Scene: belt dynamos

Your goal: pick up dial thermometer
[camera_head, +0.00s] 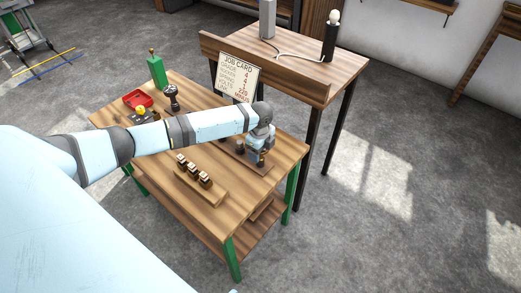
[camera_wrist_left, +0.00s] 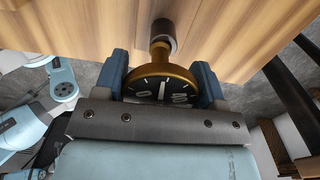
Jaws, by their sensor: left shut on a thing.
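The dial thermometer (camera_wrist_left: 160,91) fills the middle of the left wrist view. It has a brass rim and a black face with white marks. My left gripper (camera_wrist_left: 160,72) has its blue fingers on both sides of the rim and is shut on it. The brass stem points towards a dark grey cylinder (camera_wrist_left: 164,32) by the wood; I cannot tell whether it still sits inside. In the head view my left gripper (camera_head: 257,154) is low over the right part of the workbench (camera_head: 230,222), and the thermometer is mostly hidden there. My right gripper is not in view.
A wooden block with several dark pieces (camera_head: 200,180) lies in front of the gripper. A job card (camera_head: 238,76) stands behind my arm. A red tray (camera_head: 137,99), a dark stamp-like object (camera_head: 171,98) and a green bottle (camera_head: 156,70) are at the left. A second table (camera_head: 300,66) stands behind.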

